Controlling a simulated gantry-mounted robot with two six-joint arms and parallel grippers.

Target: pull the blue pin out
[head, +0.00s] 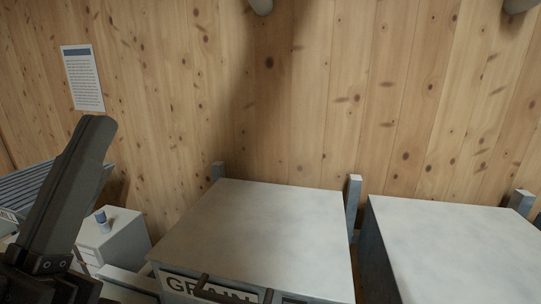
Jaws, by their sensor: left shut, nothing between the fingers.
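My left gripper (92,135) is large and dark at the left of the head view, pointing up with its fingers together and nothing between them. The gripper appears apart from this item. My right gripper is not in view.
A grey-topped bin (262,225) marked "GRAIN" stands at centre, with a dark bar across its front. A second grey-topped bin (450,245) is at right. A ribbed grey object (30,187) lies behind my gripper. A printed sheet (82,78) hangs on the wooden wall.

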